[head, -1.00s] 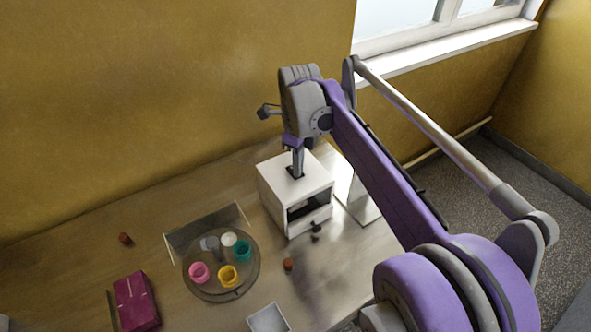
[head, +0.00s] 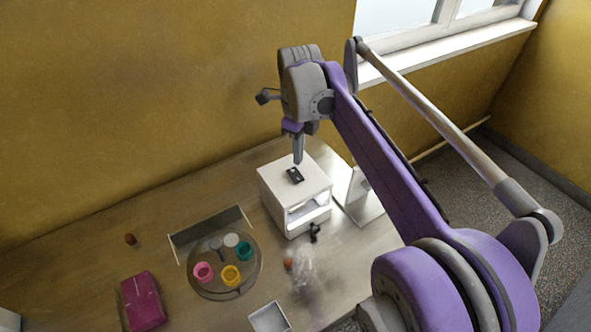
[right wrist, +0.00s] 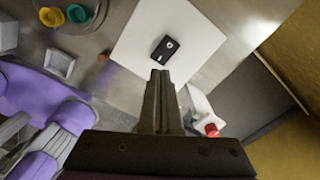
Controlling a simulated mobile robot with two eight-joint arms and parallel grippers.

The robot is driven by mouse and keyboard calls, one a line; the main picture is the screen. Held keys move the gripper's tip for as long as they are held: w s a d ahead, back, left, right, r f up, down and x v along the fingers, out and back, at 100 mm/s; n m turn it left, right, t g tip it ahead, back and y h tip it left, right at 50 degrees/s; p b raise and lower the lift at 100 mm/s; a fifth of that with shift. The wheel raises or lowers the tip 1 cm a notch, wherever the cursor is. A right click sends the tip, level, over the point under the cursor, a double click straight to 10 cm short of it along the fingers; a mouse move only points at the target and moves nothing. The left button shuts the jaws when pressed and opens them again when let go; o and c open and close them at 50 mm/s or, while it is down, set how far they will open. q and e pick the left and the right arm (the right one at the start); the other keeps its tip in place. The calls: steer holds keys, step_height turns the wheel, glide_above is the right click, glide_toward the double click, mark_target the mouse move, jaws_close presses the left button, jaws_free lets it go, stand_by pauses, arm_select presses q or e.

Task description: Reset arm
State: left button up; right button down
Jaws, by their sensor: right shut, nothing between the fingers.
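My right gripper (head: 298,160) is shut and empty, pointing down just above the white box (head: 275,200). In the right wrist view its closed fingertips (right wrist: 160,73) lie over the near part of the box top (right wrist: 190,50). A black switch-like piece (head: 295,175) sits on the box top; it also shows in the right wrist view (right wrist: 165,47), just beyond the fingertips, which look apart from it. The box's front opening (head: 308,212) is brightly lit inside. My left gripper is not in view.
A round tray (head: 215,288) with several coloured cups stands left of the box. A magenta packet (head: 143,301) lies at the lower left, a pale square dish (head: 269,318) at the front. A white stand (head: 362,202) is right of the box.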

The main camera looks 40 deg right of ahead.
steer(key=shift+w+r, duration=0.1)
steer(key=shift+r, duration=0.45)
